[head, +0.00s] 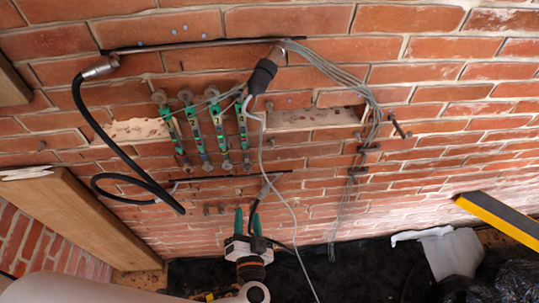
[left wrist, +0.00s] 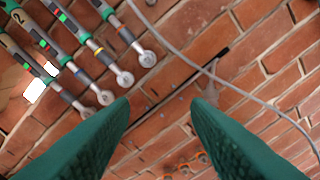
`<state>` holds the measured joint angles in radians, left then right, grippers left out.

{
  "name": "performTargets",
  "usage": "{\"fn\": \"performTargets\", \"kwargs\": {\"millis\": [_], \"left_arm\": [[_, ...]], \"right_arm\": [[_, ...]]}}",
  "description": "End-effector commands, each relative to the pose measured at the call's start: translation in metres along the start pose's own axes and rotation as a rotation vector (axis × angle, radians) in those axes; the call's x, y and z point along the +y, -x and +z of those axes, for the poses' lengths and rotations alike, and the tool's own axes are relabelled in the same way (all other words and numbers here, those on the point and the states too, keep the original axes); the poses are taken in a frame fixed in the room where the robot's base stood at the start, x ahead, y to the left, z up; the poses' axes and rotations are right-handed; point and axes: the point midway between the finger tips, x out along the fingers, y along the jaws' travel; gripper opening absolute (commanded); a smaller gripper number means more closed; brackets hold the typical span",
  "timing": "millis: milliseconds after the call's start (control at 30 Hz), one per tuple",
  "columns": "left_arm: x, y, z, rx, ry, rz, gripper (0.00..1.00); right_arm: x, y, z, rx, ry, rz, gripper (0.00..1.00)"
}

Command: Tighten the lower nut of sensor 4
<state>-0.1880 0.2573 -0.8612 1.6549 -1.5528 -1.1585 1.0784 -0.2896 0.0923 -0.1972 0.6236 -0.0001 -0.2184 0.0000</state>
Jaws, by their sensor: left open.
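Several green sensors hang side by side on the brick wall; the rightmost one (head: 242,122) has its lower end (head: 247,160) at the wall. A digit 2 is on one sensor; I cannot read a 4. My left gripper (head: 245,220) is below the sensors, its green fingers pointing up at the wall. In the left wrist view the fingers (left wrist: 160,108) are open and empty, apart from the sensor ends. My right gripper is not in view.
A black hose (head: 118,150) loops at left. A dark cylindrical connector (head: 263,76) hangs above, with a grey cable (head: 275,205) running down past my left gripper. Grey wires (head: 370,110) run down the wall at right. A yellow-black bar (head: 500,215) lies at lower right.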

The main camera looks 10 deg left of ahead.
Motion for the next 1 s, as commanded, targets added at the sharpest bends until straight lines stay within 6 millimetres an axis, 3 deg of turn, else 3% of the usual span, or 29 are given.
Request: {"fn": "performTargets", "kwargs": {"millis": [100,233,467,700,1000], "left_arm": [[0.013,0.005,0.023,-0.065,0.054,0.048,0.43],[0.017,-0.003,0.029,-0.077,0.062,0.057,0.43],[0.020,-0.047,0.033,-0.077,0.058,0.056,0.43],[0.021,-0.091,0.034,-0.073,0.059,0.055,0.43],[0.021,-0.112,0.034,-0.071,0.060,0.052,0.43]], "right_arm": [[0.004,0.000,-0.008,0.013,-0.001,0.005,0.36],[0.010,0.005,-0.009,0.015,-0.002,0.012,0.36],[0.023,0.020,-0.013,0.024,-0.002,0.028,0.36],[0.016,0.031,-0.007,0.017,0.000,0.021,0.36],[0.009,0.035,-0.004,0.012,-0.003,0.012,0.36]]}}
